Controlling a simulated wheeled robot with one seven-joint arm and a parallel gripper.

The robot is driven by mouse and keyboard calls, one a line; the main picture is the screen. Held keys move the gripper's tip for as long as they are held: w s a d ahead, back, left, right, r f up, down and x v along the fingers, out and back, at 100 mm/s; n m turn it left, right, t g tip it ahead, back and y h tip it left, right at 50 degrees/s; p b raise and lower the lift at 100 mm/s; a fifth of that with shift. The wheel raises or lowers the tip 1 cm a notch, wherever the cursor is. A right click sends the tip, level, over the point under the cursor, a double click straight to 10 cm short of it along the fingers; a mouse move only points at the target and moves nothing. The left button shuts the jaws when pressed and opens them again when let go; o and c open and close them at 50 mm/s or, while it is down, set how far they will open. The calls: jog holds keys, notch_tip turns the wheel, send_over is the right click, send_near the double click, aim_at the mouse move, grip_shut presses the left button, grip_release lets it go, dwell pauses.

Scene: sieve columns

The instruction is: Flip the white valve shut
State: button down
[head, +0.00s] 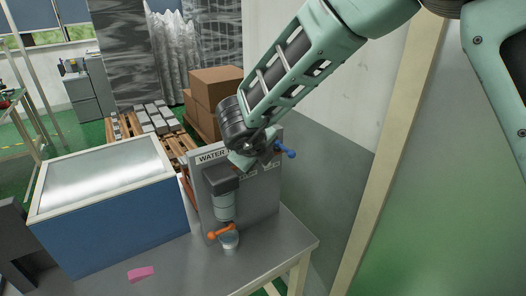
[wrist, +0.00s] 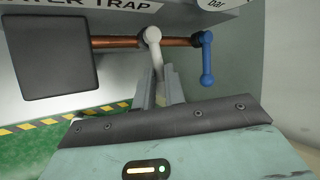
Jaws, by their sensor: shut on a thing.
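The white valve (wrist: 152,36) sits on a copper pipe under the panel's label in the wrist view. Its lever points down toward me. My gripper (wrist: 159,86) is shut on this lever, with one finger on each side of it. In the head view my gripper (head: 246,160) is at the upper part of the grey panel (head: 262,200), and the white valve is hidden behind it. A blue valve (wrist: 207,60) is on the same pipe just to the right, its lever also pointing down, apart from my fingers. It also shows in the head view (head: 286,150).
A dark square block (wrist: 53,56) is left of the white valve. Below the gripper in the head view are a filter bowl (head: 224,206) and an orange lever (head: 221,232). A blue box (head: 115,225) and a pink piece (head: 141,273) are on the left. The bench's front right is clear.

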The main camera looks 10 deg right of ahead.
jog(key=shift+s+a+f+m+g+h, duration=0.15)
jog(key=shift+m+h, duration=0.1)
jog(key=shift+m, duration=0.15)
jog(key=shift+s+f+m+g+h, duration=0.15)
jog(key=shift+m+h, duration=0.1)
jog(key=shift+m, duration=0.15)
jog(key=c, duration=1.5)
grip_release()
jog(key=shift+r, duration=0.15)
jog(key=shift+w+a, duration=0.1)
jog(key=shift+a, duration=0.05)
jog(key=shift+r, duration=0.1)
jog(key=b+v, duration=0.3)
jog(key=v, duration=1.4)
jog(key=shift+a, duration=0.1)
jog(key=shift+r, duration=0.1)
